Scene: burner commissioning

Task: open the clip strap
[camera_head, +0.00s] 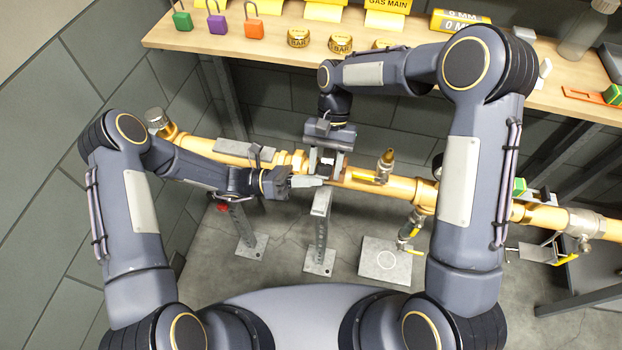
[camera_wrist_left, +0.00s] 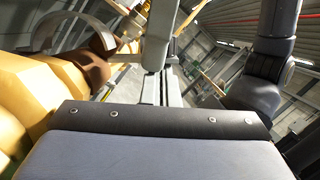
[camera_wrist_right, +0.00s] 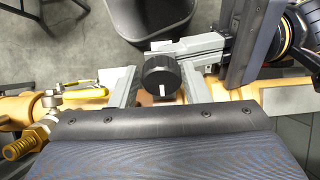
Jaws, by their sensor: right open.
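A thin grey curved band (camera_wrist_left: 92,28), which looks like the clip strap, arches beside the brass pipe (camera_wrist_left: 75,72) in the left wrist view. I cannot tell whether it is latched. My left gripper (camera_head: 318,182) reaches in from the left at the pipe, just above a grey support post (camera_head: 319,222). Its fingers (camera_wrist_left: 158,88) are close together; any contact with the strap is hidden. My right gripper (camera_head: 327,172) points down over the pipe. Its fingers (camera_wrist_right: 158,95) are open, one on each side of a black round knob (camera_wrist_right: 160,76) with a white mark, without visibly gripping it.
The brass pipe (camera_head: 402,188) runs across, with a brass fitting (camera_head: 384,163) and a yellow-handled valve (camera_head: 408,235) to the right. A second post (camera_head: 241,225) stands left. A wooden shelf (camera_head: 275,42) with padlocks and gold round tins runs behind. The two grippers are very close together.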

